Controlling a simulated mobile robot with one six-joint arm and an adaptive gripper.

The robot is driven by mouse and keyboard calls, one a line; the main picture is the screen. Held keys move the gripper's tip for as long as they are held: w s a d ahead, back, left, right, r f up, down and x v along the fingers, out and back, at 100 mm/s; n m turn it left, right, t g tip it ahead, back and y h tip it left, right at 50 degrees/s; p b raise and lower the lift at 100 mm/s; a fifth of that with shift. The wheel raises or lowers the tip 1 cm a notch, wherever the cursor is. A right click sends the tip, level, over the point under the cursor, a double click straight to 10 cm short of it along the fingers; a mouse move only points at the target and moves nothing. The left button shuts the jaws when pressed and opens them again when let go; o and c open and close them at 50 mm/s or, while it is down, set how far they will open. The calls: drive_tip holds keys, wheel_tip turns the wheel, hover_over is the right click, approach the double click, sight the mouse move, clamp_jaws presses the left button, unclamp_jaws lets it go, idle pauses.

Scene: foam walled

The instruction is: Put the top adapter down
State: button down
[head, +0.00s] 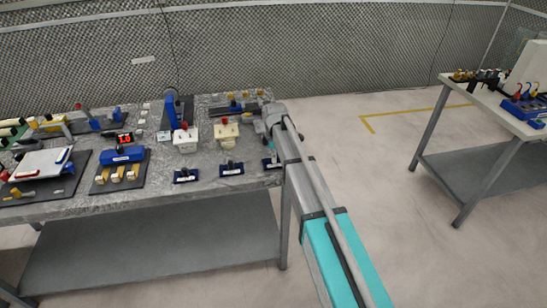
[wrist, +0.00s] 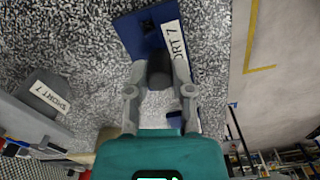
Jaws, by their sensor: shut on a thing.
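My gripper (wrist: 159,66) is shut on a dark grey, roughly cylindrical adapter (wrist: 160,76), held between the two fingertips in the wrist view. In the head view my gripper (head: 268,130) is at the table's right end, partly hidden by my arm, above a small blue labelled holder (head: 271,162). The adapter cannot be made out there.
Two similar blue holders (head: 186,176) (head: 232,168) stand along the table's front edge. White and cream blocks (head: 185,140) (head: 226,133) stand behind them. A grey piece labelled "SHORT 7" (wrist: 43,97) is at left in the wrist view. The table edge is close on the right.

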drive_tip(key=shift+f, duration=0.1)
drive_tip(key=c, duration=0.5)
unclamp_jaws()
wheel_tip(320, 180, up, 12)
drive_tip(key=p, duration=1.2)
idle(0.8)
drive_tip(key=s+d+m, duration=1.8)
drive_tip(key=s+d, duration=0.4)
drive_tip(key=s, duration=0.3)
drive_tip(key=shift+s+d, duration=0.25)
